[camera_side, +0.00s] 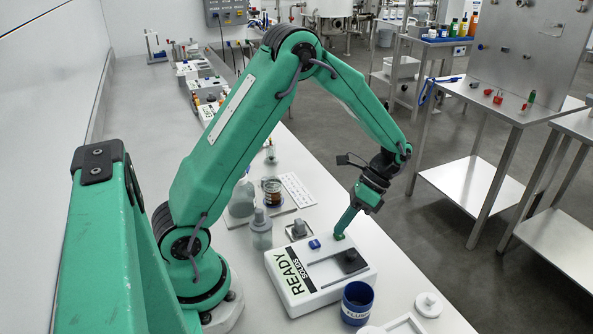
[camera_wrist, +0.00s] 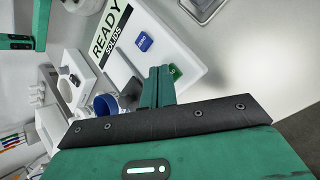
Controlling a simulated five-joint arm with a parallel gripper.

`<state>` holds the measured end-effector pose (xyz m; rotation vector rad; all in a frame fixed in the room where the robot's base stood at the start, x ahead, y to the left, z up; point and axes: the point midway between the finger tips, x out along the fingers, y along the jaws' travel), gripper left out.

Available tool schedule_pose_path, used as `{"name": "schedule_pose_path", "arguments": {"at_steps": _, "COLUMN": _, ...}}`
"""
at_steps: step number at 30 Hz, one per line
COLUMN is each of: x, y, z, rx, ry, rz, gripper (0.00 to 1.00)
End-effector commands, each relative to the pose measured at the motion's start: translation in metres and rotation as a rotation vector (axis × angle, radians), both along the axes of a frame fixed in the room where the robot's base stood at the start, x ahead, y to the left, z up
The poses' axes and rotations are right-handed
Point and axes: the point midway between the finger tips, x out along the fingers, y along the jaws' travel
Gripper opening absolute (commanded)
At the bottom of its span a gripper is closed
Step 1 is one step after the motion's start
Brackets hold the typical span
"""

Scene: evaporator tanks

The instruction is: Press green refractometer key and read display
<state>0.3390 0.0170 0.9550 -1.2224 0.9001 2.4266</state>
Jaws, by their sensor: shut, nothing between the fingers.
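The white refractometer (camera_side: 345,285) lies on the bench in front of my arm. Its display (camera_side: 290,277) reads "READY" with "SOLIDS" beneath, and the same words show on the display in the wrist view (camera_wrist: 110,32). The green key (camera_wrist: 175,71) shows beside my fingertips in the wrist view, partly hidden by them. A blue key (camera_side: 314,244) sits on the same panel, also clear in the wrist view (camera_wrist: 143,41). My gripper (camera_side: 340,234) is shut and empty, pointing down at the green key. I cannot tell whether it touches or presses the key.
A bottle (camera_side: 261,232) and a jar (camera_side: 271,190) stand behind. The bench edge is close on the right.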

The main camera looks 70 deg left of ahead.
Motion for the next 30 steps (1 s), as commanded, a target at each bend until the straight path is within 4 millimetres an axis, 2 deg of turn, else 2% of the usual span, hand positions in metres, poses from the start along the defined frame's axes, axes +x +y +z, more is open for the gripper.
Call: {"name": "schedule_pose_path", "arguments": {"at_steps": 30, "x": -0.0002, "y": 0.0000, "z": -0.0067, "rx": 0.000, "ry": 0.001, "rz": 0.000, "gripper": 0.00}}
